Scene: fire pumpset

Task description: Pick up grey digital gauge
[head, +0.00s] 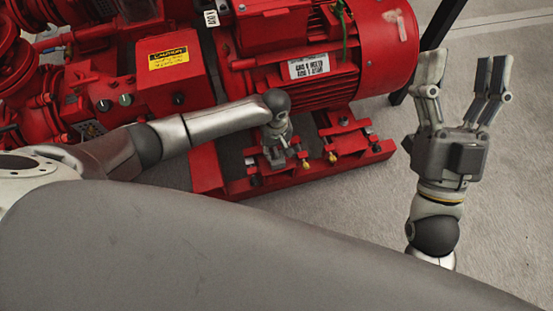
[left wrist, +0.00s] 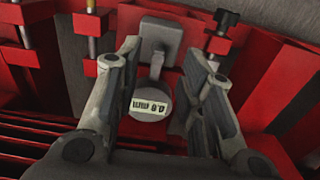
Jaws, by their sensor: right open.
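The grey digital gauge (left wrist: 153,104) is round, with a white display, and shows in the left wrist view joined to a grey block (left wrist: 161,40) above it. My left gripper (left wrist: 160,54) is open, with one finger on each side of the gauge. A gap shows between the gauge and the right-hand finger; whether the left-hand finger touches it I cannot tell. In the head view my left gripper (head: 280,150) reaches down at the red pump base, and I cannot make out the gauge there. My right gripper (head: 463,72) is open and empty, above the floor at the right.
A red motor (head: 345,50) stands just behind my left gripper. The red base frame (head: 345,165) with bolts lies around and below it. A red control box (head: 170,65) with a yellow caution label is at the left. The grey floor (head: 500,200) at the right is clear.

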